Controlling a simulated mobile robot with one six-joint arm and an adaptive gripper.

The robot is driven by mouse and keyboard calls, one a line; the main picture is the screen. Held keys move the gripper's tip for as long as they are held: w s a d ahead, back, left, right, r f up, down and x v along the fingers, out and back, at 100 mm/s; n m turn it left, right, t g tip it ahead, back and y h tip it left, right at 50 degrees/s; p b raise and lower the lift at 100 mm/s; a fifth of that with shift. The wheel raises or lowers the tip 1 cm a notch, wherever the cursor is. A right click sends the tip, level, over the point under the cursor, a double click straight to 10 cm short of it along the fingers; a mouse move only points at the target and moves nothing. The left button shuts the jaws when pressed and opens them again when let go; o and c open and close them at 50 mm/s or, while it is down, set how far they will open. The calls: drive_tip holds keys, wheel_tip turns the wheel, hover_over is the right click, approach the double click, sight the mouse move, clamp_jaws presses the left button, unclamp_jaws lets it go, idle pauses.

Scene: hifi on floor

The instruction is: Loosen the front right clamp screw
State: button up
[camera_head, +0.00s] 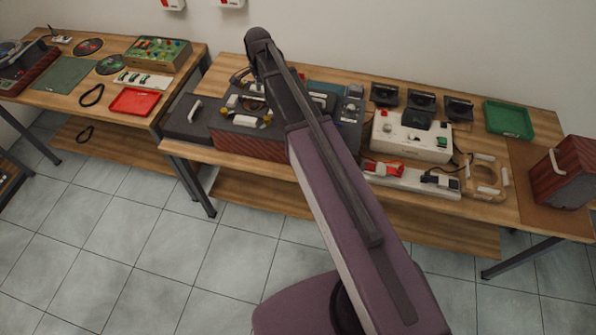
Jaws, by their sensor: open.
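A dark grey hi-fi unit (243,140) stands on the middle workbench, left of centre. Small brass-coloured and white fittings (238,122) sit near its front top edge. They are too small to tell which is the front right clamp screw. My arm crosses the picture from the bottom and hides the right part of this area. My gripper (240,78) shows only as a small dark shape at the arm's far end, above the back of the unit. It is open, and I see nothing held in it. Whether it touches anything cannot be told.
A white device (411,138), a power strip (412,181), a tape roll (486,180), a green tray (508,119) and a wooden speaker (563,172) crowd the bench to the right. A left bench carries a red tray (134,101). The tiled floor (150,240) in front is clear.

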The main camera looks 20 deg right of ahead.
drive_tip(key=s+d+f+n+b, duration=0.25)
drive_tip(key=s+n, duration=0.35)
drive_tip(key=s, duration=0.3)
drive_tip(key=s+d+f+n+b, duration=0.1)
drive_tip(key=s+d+n+b, duration=0.15)
drive_tip(key=s+n, duration=0.45)
drive_tip(key=s+f+b, duration=0.2)
drive_tip(key=f+b, duration=0.7)
drive_tip(key=s+f+b, duration=0.2)
drive_tip(key=f+b, duration=0.7)
drive_tip(key=shift+s+d+f, duration=0.3)
drive_tip(key=shift+d+f, duration=0.05)
drive_tip(key=shift+f, duration=0.05)
idle(0.7)
drive_tip(key=shift+r, duration=0.1)
idle(0.4)
drive_tip(key=r+p, duration=0.3)
drive_tip(key=p, duration=0.1)
drive_tip(key=r+p, duration=0.2)
drive_tip(key=shift+s+r, duration=0.3)
drive_tip(key=shift+s, duration=0.1)
